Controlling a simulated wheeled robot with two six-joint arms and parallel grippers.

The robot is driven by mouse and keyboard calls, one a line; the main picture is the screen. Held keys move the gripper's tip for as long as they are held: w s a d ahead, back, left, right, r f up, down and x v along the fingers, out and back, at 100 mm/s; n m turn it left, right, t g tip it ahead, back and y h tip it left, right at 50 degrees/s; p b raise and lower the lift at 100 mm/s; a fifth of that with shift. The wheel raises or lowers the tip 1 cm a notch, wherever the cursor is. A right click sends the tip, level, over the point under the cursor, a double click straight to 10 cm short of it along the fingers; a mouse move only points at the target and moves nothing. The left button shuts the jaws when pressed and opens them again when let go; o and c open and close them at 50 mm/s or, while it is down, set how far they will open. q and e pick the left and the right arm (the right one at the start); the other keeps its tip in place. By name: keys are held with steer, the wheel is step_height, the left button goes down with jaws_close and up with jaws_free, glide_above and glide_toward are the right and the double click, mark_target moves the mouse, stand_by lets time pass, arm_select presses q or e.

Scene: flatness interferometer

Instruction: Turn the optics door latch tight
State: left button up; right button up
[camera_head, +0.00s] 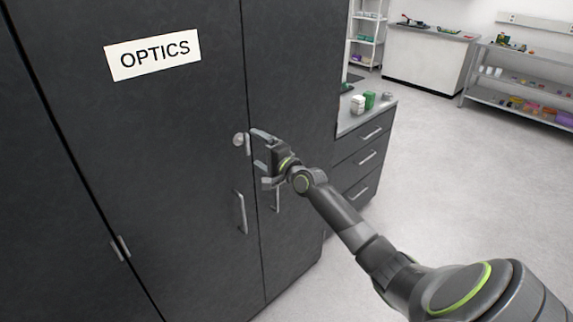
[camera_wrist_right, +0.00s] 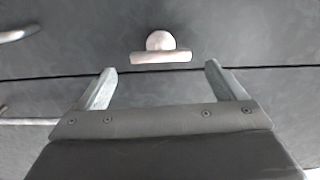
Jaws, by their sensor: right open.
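The optics door (camera_head: 190,130) is a dark cabinet door with a white OPTICS label (camera_head: 154,55). It looks closed against the door to its right. Its latch (camera_head: 239,140) is a small metal knob with a bar, near the door seam. In the right wrist view the latch (camera_wrist_right: 160,50) shows as a round boss with a flat bar lying along the seam. My right gripper (camera_head: 256,150) is open close to the latch. In the right wrist view its two fingers (camera_wrist_right: 160,82) are apart and empty, with the latch beyond and between them. My left gripper is not seen.
A vertical door handle (camera_head: 240,213) sits below the latch, with another handle (camera_head: 276,198) on the neighbouring door. A drawer unit (camera_head: 362,160) with small containers on top stands to the right. The floor (camera_head: 440,180) beyond is clear.

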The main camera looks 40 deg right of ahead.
steer(key=s+d+p, duration=0.1)
steer(key=s+p, duration=0.1)
steer(key=s, duration=1)
steer(key=shift+d, duration=0.4)
